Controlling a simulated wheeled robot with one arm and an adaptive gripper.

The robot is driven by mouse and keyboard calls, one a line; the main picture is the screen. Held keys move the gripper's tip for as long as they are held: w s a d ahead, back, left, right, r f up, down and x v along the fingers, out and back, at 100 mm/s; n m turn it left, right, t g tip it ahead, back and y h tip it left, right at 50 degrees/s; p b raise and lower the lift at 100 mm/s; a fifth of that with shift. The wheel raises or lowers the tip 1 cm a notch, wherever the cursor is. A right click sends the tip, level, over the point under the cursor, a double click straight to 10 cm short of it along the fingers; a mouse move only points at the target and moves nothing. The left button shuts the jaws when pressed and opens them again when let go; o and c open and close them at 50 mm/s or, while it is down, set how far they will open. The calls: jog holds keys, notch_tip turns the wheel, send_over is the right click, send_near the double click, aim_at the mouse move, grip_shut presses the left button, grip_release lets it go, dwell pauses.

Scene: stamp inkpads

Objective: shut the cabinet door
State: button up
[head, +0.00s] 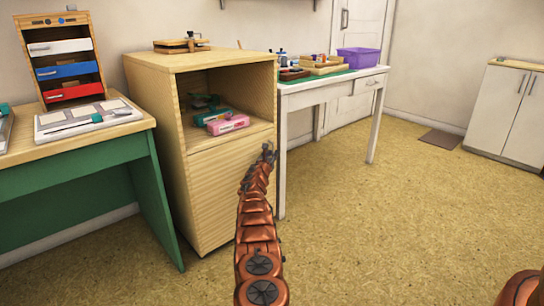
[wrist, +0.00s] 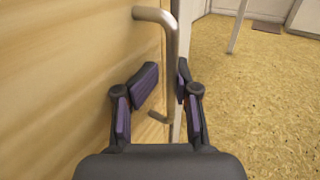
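A light wooden cabinet (head: 232,194) stands left of centre in the head view. Its upper part is an open compartment and its lower front is a wood panel, which looks close to flush; any gap is hard to tell. My gripper (head: 268,153) is at the upper right of this front. In the wrist view, a wood panel (wrist: 60,80) fills the left, with a metal bar handle (wrist: 172,50) near its edge. My gripper (wrist: 164,86) is open, its fingers apart at either side of the bar. The right finger partly overlaps it; contact is unclear.
Stamps and inkpads (head: 227,123) lie in the open compartment. A green desk (head: 70,160) stands left. A white table (head: 300,98) stands behind, right of the cabinet. A white cupboard (head: 505,110) is at the far right. The floor (head: 390,220) to the right is clear.

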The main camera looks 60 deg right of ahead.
jog(key=shift+w+a, duration=0.2)
jog(key=v, duration=1.1)
jog(key=shift+s+a, duration=0.2)
jog(key=shift+s, duration=0.15)
dwell(1.4)
jog(key=shift+a, duration=0.1)
jog(key=shift+r, duration=0.1)
dwell(0.6)
